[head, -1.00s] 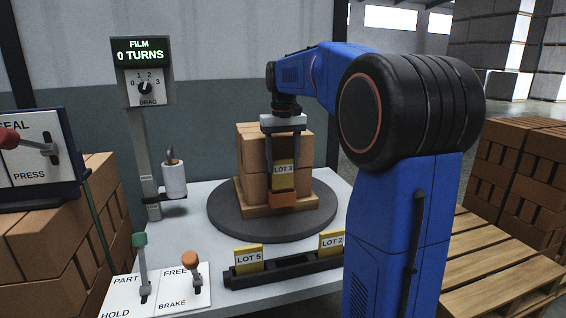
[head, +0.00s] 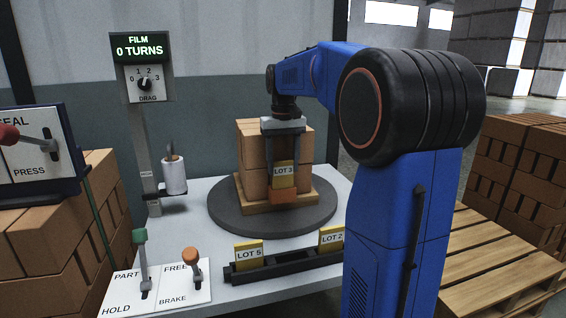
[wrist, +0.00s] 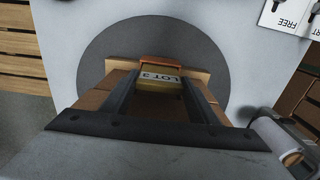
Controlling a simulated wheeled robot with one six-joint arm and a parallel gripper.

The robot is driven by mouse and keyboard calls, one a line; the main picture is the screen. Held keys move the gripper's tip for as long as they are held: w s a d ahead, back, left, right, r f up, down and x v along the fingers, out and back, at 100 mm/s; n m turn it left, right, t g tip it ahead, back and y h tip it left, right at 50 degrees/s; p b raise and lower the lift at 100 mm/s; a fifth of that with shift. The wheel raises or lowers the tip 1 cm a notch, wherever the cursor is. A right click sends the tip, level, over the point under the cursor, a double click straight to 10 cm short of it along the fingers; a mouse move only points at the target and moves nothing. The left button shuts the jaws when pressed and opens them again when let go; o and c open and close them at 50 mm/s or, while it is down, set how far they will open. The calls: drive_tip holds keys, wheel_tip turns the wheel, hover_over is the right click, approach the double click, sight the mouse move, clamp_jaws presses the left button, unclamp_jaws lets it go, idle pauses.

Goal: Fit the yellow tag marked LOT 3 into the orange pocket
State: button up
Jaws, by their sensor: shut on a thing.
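The yellow tag marked LOT 3 (head: 284,171) stands upright at the front of the brick stack, its lower edge at the orange pocket (head: 284,196). My gripper (head: 284,164) points down over it, shut on the tag. In the wrist view the LOT 3 tag (wrist: 160,78) lies between my fingers (wrist: 158,92), right against the orange pocket (wrist: 158,60). How deep the tag sits in the pocket is hard to tell. The pocket is fixed at the front of the wooden base under the bricks (head: 252,160).
The stack stands on a round grey turntable (head: 225,215). In front, a black rack (head: 285,268) holds the LOT 5 tag (head: 249,254) and LOT 2 tag (head: 331,240). A film roll (head: 174,176) and levers (head: 141,255) stand at left.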

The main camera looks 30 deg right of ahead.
drive_tip(key=shift+f, duration=0.6)
drive_tip(key=o, duration=1.2)
wheel_tip(320, 180, up, 18)
drive_tip(key=shift+f, duration=0.25)
drive_tip(key=s+a+f+n+t, duration=0.1)
drive_tip(key=s+a+f, duration=0.45)
drive_tip(key=s, duration=0.25)
drive_tip(key=s+a+f+n+t, duration=0.1)
drive_tip(key=s+a+f, duration=0.4)
drive_tip(key=s+f, duration=0.15)
drive_tip(key=s+a+f+t, duration=0.1)
drive_tip(key=s+f, duration=0.4)
drive_tip(key=f, duration=0.1)
drive_tip(key=s+a+f+t, duration=0.1)
drive_tip(key=s+a+f, duration=0.1)
drive_tip(key=s+f, duration=0.3)
drive_tip(key=s+a+f+n, duration=0.1)
drive_tip(key=s+a+f, duration=0.1)
drive_tip(key=s+f, duration=0.3)
drive_tip(key=shift+s+a+f+t, duration=0.1)
drive_tip(key=shift+s+f+t, duration=0.1)
drive_tip(key=shift+f, duration=0.6)
drive_tip(key=shift+s+f+t, duration=0.1)
drive_tip(key=shift+f+t, duration=0.1)
drive_tip(key=shift+f, duration=0.6)
